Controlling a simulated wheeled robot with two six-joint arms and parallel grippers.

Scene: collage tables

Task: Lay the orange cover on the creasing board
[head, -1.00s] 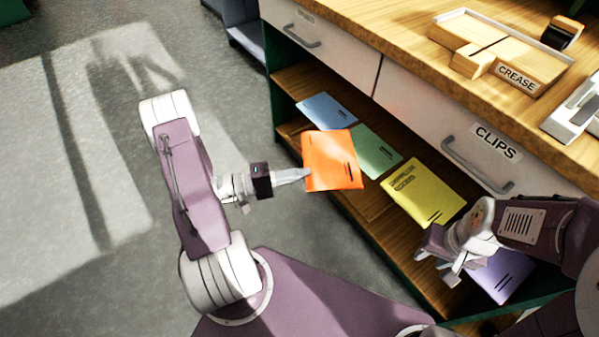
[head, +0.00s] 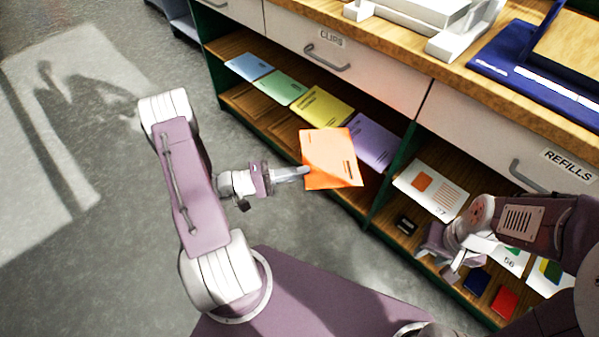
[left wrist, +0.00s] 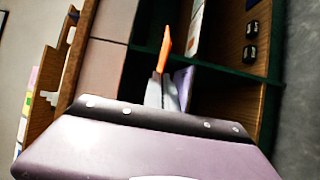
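My left gripper (head: 303,172) is shut on the edge of the orange cover (head: 332,160) and holds it up in front of the cabinet's open shelf. In the left wrist view the cover (left wrist: 165,48) shows as a thin orange strip at the tips of the left gripper (left wrist: 162,90). My right gripper (head: 446,258) looks open and empty, low at the right in front of the lower shelf.
Blue, green, yellow and purple (head: 375,140) covers lie on the shelf behind the orange one. The counter (head: 395,50) carries a white device (head: 452,30) and a blue board (head: 540,85). Printed sheets (head: 432,190) lie on the right shelf. The grey floor at left is clear.

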